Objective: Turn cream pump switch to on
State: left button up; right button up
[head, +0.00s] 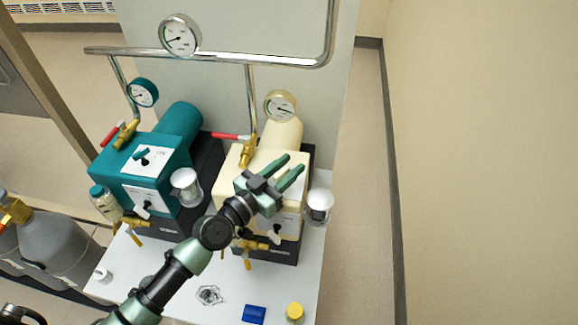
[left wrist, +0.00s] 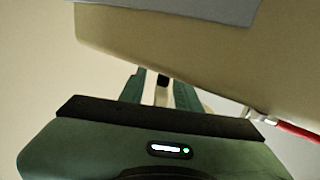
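The cream pump (head: 235,165) stands at the right of the white bench, with a pale plate on its top. In the left wrist view the fingers (left wrist: 160,90) show beside a large cream surface (left wrist: 220,65), which fills the upper part. I cannot tell whether they touch it. My right gripper is not in view.
A teal pump (head: 180,145) with a dark switch (head: 142,154) stands to the left. Red-handled valves, gauges and a metal pipe (head: 230,56) rise behind. A clear jar (head: 319,205) is at the cream pump's right. A blue block (head: 254,314) and yellow cap (head: 295,311) lie in front.

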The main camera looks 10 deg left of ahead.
aim_at(275, 180)
pick_arm(q)
jog(key=b+v, duration=0.1)
jog(key=v, duration=0.5)
jog(key=shift+s+a+f+b, duration=0.15)
jog(key=shift+s+f+b, duration=0.1)
jog(key=shift+b, duration=0.1)
jog(key=shift+s+a+r, duration=0.2)
jog(key=shift+s+a, duration=0.05)
jog(key=shift+s, duration=0.15)
